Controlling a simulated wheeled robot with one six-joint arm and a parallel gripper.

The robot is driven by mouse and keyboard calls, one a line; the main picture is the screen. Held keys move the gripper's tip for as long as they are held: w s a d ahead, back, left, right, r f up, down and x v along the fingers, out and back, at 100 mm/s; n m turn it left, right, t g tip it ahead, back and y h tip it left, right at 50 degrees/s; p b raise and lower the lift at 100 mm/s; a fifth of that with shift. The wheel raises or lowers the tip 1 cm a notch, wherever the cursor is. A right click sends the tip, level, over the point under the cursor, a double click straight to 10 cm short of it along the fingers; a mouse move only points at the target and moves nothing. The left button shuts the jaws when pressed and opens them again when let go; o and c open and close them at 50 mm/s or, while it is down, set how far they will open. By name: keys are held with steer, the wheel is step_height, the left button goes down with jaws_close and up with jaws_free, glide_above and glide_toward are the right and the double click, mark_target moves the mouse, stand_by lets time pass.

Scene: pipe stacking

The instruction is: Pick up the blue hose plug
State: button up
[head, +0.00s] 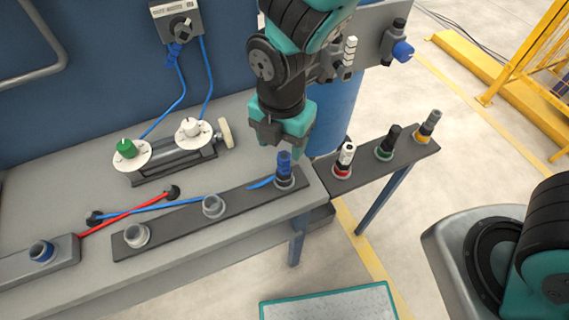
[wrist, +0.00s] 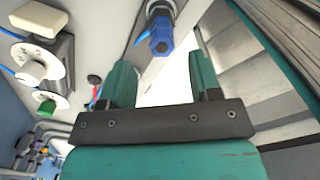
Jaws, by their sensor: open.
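The blue hose plug (head: 284,162) stands upright in a socket at the right end of the dark rail on the grey bench. In the wrist view the blue plug (wrist: 161,38) shows at the top, just beyond and between my two fingers. My gripper (head: 280,142) is above the plug in the head view, pointing down. In the wrist view my gripper (wrist: 163,80) has its green fingers apart with nothing between them. It is not touching the plug, as far as I can see.
Two empty sockets (head: 213,206) sit left on the same rail. White-red (head: 345,157), black-green (head: 390,139) and grey-orange plugs (head: 429,124) stand on a rail to the right. A valve fixture (head: 175,160) with green and white knobs is behind. Red and blue hoses lie on the bench.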

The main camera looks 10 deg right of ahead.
steer(key=shift+d+f+p, duration=0.1)
steer(key=shift+f+p, duration=0.35)
steer(key=shift+f, duration=2.95)
jaws_close()
steer(key=shift+r, duration=0.1)
step_height(320, 180, up, 20)
step_height(320, 180, up, 8)
steer(key=p, duration=0.7)
glide_above(284, 156)
steer(key=shift+d, duration=0.1)
